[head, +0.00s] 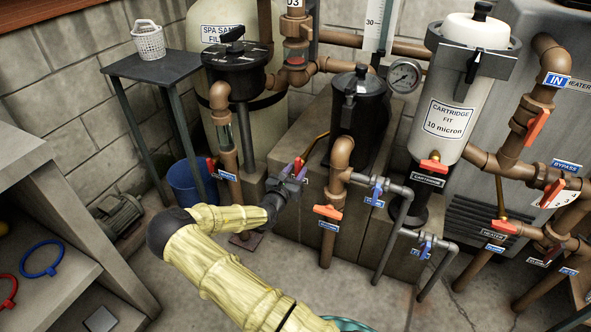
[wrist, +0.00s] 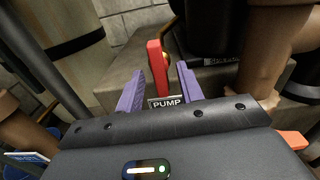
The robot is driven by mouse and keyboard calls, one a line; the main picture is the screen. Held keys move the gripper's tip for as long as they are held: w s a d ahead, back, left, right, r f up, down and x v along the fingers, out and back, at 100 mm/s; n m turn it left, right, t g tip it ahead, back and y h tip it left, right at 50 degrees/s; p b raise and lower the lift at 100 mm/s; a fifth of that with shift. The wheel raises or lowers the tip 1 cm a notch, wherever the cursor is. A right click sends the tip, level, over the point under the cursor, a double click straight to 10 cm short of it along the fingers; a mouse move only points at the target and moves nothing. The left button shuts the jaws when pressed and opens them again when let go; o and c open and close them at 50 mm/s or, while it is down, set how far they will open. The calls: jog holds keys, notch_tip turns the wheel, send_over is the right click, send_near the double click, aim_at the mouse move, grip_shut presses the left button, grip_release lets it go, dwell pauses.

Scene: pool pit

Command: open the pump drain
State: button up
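The pump drain shows in the wrist view as a red lever handle (wrist: 155,62) standing upright, with a label reading PUMP (wrist: 167,102) below it. My gripper (wrist: 160,72) has two purple fingers, spread apart and open. The red handle appears between the fingers in that view; no contact is visible. In the head view my gripper (head: 291,174) is low at the front left of the black pump pot (head: 360,108), by the concrete plinth. There the gripper mostly hides the drain handle.
A vertical pipe with an orange-red valve handle (head: 328,212) stands close right of my gripper. Another pipe (head: 228,150) with a red handle stands to the left. Blue-handled valves (head: 377,190) are further right. A blue bucket (head: 190,187) is at the left. The floor in front is partly clear.

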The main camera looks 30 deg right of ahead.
jog(key=shift+r, duration=0.1)
dwell(0.3)
jog(key=v, duration=0.7)
dwell(0.4)
